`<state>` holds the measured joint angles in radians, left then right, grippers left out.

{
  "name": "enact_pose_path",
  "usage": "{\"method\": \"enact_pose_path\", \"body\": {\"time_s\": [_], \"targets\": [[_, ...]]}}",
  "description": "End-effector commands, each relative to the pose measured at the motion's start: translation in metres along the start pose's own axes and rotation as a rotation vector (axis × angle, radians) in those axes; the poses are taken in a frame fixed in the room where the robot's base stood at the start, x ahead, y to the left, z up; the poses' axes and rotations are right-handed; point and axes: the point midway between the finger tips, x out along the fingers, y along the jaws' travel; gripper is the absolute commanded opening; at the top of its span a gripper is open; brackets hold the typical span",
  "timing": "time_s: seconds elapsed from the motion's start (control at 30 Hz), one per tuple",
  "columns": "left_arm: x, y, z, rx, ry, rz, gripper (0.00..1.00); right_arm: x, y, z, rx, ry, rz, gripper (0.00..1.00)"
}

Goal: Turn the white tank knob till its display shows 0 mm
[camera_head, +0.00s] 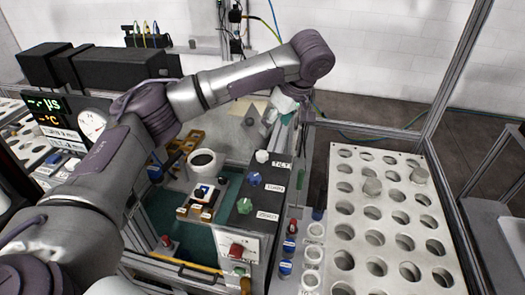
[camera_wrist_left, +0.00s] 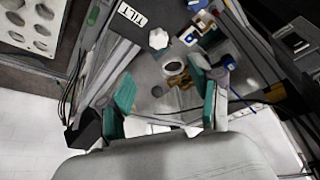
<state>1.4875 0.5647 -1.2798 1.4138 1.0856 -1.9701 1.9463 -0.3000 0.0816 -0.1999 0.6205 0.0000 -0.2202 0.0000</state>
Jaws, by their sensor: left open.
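A white knob (camera_head: 262,156) stands at the far end of a dark control panel, beside a label that reads TILT. It also shows in the left wrist view (camera_wrist_left: 158,39), with the TILT label at its upper left. My left gripper (camera_head: 279,112) hangs beyond the knob in the head view, apart from it. In the left wrist view its two teal-padded fingers (camera_wrist_left: 165,98) are spread wide with nothing between them. I cannot make out a display reading in mm. My right gripper is not in view.
A blue knob (camera_head: 255,178) and a green knob (camera_head: 244,204) share the panel. A white rack (camera_head: 390,212) with round holes stands to the right. A white ring-shaped part (camera_head: 203,160) is left of the panel. A dark display (camera_head: 50,112) shows µS and °C lines.

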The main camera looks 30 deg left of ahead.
Motion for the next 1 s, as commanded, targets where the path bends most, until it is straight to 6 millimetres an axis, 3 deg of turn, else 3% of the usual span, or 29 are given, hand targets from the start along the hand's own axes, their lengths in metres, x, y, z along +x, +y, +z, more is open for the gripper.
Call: {"method": "enact_pose_path", "body": {"time_s": [0.17,0.6,0.8,1.0], "targets": [[0.022,-0.001,-0.001,0.001,0.0,-0.005,0.64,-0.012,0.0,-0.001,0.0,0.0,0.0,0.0],[0.11,0.0,-0.001,0.002,0.0,-0.002,0.64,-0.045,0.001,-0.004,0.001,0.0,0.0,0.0],[0.131,0.0,0.001,0.004,0.0,0.0,0.64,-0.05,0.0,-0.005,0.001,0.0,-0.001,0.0],[0.135,0.001,0.001,0.004,-0.001,0.002,0.64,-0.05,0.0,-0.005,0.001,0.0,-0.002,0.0]]}}
